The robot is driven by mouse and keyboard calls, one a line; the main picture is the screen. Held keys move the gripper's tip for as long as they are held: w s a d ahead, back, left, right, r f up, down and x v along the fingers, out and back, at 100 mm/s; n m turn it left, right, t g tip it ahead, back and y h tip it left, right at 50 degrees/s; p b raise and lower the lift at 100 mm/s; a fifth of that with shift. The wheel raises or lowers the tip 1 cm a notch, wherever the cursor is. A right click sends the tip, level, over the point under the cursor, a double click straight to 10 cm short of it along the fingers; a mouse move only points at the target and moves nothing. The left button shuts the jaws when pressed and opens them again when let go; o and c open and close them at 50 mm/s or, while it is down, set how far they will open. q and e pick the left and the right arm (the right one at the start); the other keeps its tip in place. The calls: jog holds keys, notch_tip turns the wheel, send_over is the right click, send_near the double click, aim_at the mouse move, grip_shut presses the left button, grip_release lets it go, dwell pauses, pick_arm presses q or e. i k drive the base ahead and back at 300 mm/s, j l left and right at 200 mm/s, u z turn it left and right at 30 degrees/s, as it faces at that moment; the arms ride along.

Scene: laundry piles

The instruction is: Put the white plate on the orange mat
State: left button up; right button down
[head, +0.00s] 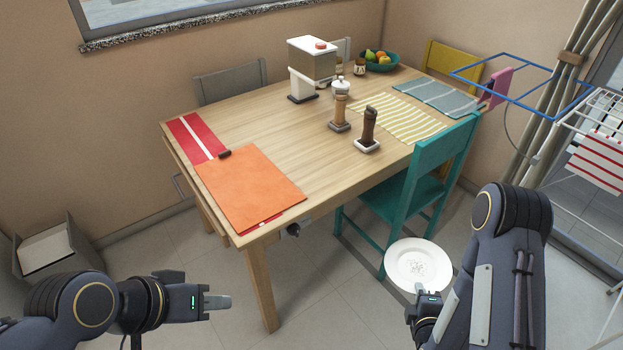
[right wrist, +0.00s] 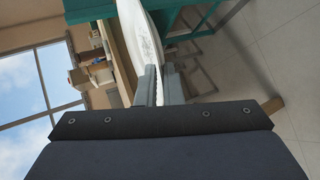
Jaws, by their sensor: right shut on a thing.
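The white plate (head: 418,265) is round with a faint pattern in its middle. My right gripper (head: 424,292) is shut on its near rim and holds it in front of the teal chair, off the table. In the right wrist view the plate (right wrist: 146,45) shows nearly edge-on between the fingers (right wrist: 160,88). The orange mat (head: 250,188) lies flat on the table's near left corner, partly over a red and white striped cloth (head: 198,138). My left gripper (head: 215,303) is at the lower left, in front of the table and apart from everything; its finger opening is not clear.
The wooden table (head: 285,140) carries a dispenser (head: 312,68), two mills (head: 340,112) (head: 368,128), a fruit bowl (head: 379,62) and striped mats (head: 400,118). The teal chair (head: 425,190) stands at the right side. A drying rack (head: 600,140) is at far right. A small black item (head: 225,154) touches the mat's back edge.

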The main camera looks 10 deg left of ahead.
aim_at(248, 184)
jog(key=j+z, duration=0.45)
jog(key=i+j+z, duration=0.1)
jog(key=j+z, duration=0.2)
jog(key=z, duration=0.15)
jog(key=j+z, duration=0.45)
jog(key=k+j+z, duration=0.15)
jog(key=z, duration=0.3)
jog(key=k+j+z, duration=0.15)
jog(key=j+z, duration=0.3)
jog(key=l, duration=0.1)
